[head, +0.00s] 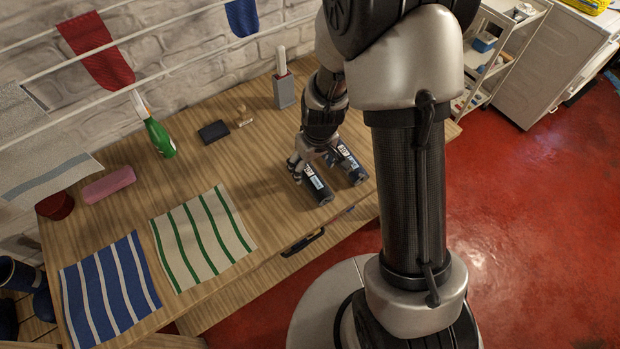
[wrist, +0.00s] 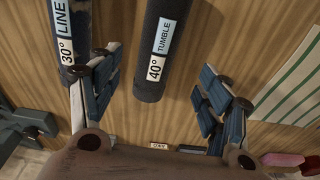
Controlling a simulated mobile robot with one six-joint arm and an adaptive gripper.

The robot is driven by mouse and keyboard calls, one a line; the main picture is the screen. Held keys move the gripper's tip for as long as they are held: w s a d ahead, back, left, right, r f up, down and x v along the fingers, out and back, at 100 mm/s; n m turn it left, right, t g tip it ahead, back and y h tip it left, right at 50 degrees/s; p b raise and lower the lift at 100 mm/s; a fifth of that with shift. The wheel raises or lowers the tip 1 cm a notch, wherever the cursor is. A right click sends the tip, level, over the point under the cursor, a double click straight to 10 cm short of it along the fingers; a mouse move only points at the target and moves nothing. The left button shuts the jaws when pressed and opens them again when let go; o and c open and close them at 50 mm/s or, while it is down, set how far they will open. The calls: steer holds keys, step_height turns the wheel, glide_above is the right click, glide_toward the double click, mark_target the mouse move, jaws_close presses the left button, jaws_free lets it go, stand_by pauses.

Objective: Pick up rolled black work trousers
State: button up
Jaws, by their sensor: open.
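The rolled black trousers (wrist: 160,45) lie on the wooden table in the middle of the wrist view, with a white label reading 40° TUMBLE. In the head view the black roll (head: 318,187) is partly hidden by my gripper (head: 312,170). My gripper is open and empty, pointing down at the table. In the wrist view its fingers (wrist: 158,78) stand on either side of the black roll's line, apart from it. A dark blue roll (wrist: 68,35) labelled 30° LINE lies close by, beside the left finger; it also shows in the head view (head: 351,168).
A green-striped cloth (head: 203,237) and a blue-striped cloth (head: 108,288) lie left of the rolls. A drawer handle (head: 303,242) projects at the front.

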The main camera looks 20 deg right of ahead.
mark_target(311, 174)
steer(key=shift+w+f, duration=0.25)
steer(key=shift+f, duration=0.9)
steer(key=f+b, duration=0.2)
steer(key=f, duration=0.3)
steer(key=shift+w+f, duration=0.1)
steer(key=shift+w, duration=0.1)
steer(key=c, duration=1.3)
